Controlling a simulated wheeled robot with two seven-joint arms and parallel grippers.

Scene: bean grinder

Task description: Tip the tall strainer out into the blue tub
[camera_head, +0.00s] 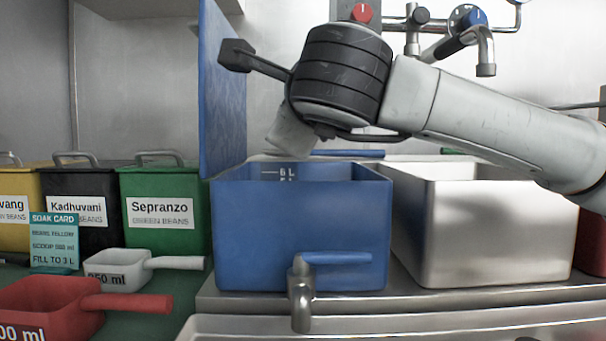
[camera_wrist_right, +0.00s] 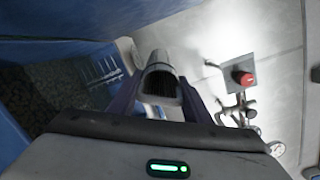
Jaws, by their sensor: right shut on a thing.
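The blue tub (camera_head: 300,230) stands on the metal counter, with level marks inside its back wall. My right gripper reaches down over the tub from the right; its fingertips are hidden in the head view. In the right wrist view my right gripper (camera_wrist_right: 160,98) is shut on a grey, hollow-ended piece (camera_wrist_right: 160,72), apparently the tall strainer's handle. The strainer's body cannot be made out clearly. The tub's blue wall (camera_wrist_right: 128,55) and dark grainy contents (camera_wrist_right: 55,92) show at the left of that view. My left gripper is not in view.
A pale metal bin (camera_head: 490,235) stands just right of the tub. A tall blue panel (camera_head: 222,90) rises at its back left. A tap (camera_head: 302,295) juts from its front. Bean bins (camera_head: 165,215) and scoops (camera_head: 115,270) fill the left. Wall taps (camera_head: 484,55) are behind my arm.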

